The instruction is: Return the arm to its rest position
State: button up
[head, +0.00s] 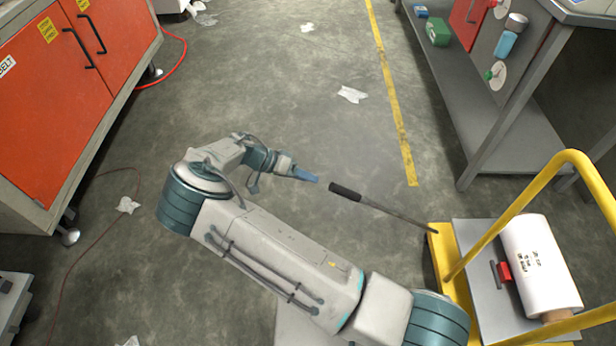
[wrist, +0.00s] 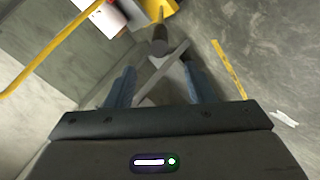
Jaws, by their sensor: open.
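My arm stretches across the lower middle of the head view, bent at the elbow. My gripper (head: 307,177) points right, above the floor, and it also shows in the wrist view (wrist: 161,82). Its two blue fingers stand apart in the wrist view, with nothing clearly held between them. A rod with a dark handle (head: 345,192) reaches from the yellow cart toward the gripper, its handle just right of the fingertips. In the wrist view a dark handle end (wrist: 160,46) shows beyond the fingers; a grey bar crosses the gap, at a depth I cannot tell.
A yellow-railed cart (head: 436,262) carries a white roll (head: 540,268) at the lower right. A red cabinet (head: 50,110) stands left and a grey workbench (head: 510,135) right. Paper scraps (head: 352,94) and a red cable (head: 176,62) lie on the floor. The middle floor is mostly clear.

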dwell(0.3)
jog(key=s+d+r+n+g+y+p, duration=0.1)
jog(key=s+d+r+y+p, duration=0.2)
jog(key=r, duration=0.7)
jog(key=s+d+r+g+y+p, duration=0.1)
jog(key=s+d+r+y+p, duration=0.3)
jog(key=r, duration=0.6)
jog(key=d+r+n+g+y+p, duration=0.15)
jog(key=d+r+p, duration=0.35)
jog(key=r, duration=0.5)
jog(key=s+d+r+n+t+y+p, duration=0.1)
jog(key=s+d+r+t+p, duration=0.1)
jog(key=s+r, duration=0.5)
jog(key=s+d+r+n+t+y+p, duration=0.2)
jog(key=s+r+p, duration=0.5)
jog(key=r, duration=0.6)
jog(key=shift+s+d+t, duration=0.15)
jog(key=shift+d+t, duration=0.7)
jog(key=shift+d, duration=0.4)
jog(key=shift+s+d+r+n, duration=0.1)
jog(key=shift+s+r+n, duration=0.1)
jog(key=shift+s+n, duration=0.3)
jog(key=shift+c, duration=0.3)
